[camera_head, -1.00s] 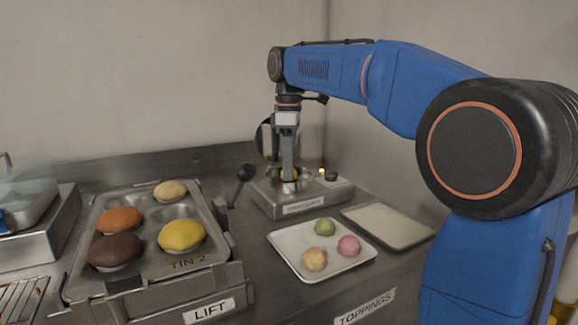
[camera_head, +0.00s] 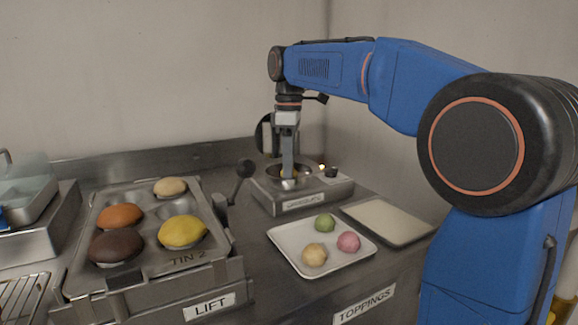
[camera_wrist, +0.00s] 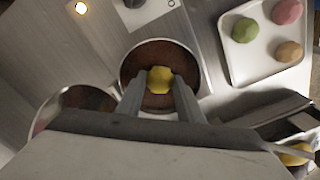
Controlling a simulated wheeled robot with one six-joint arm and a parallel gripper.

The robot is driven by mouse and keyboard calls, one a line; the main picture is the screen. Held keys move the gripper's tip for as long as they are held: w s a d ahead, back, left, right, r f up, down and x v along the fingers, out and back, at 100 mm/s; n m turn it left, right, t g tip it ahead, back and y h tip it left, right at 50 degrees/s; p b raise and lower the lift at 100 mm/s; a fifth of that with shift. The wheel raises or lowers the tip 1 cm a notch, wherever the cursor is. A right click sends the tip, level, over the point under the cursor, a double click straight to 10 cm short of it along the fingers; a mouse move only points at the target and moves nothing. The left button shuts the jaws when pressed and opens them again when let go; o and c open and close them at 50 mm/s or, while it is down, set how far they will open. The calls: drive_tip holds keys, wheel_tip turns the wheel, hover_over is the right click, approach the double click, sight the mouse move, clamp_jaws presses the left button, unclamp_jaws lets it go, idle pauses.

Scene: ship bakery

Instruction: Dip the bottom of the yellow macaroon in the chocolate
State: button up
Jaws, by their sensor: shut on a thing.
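My gripper (camera_wrist: 159,88) is shut on the yellow macaroon (camera_wrist: 159,79) in the wrist view. It points down over the round chocolate pot (camera_wrist: 133,60), and brown chocolate (camera_wrist: 150,50) shows around the macaroon.
A white tray (camera_head: 285,238) holds green, pink and tan macaroons right of the tin. An empty pale tray (camera_head: 390,222) lies beside it. A black-knobbed lever (camera_head: 245,168) stands left of the chocolate unit.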

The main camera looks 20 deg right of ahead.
drive_tip(key=shift+r, duration=0.15)
idle(0.5)
drive_tip(key=shift+r, duration=1.55)
drive_tip(key=shift+r, duration=0.1)
drive_tip(key=shift+r, duration=3)
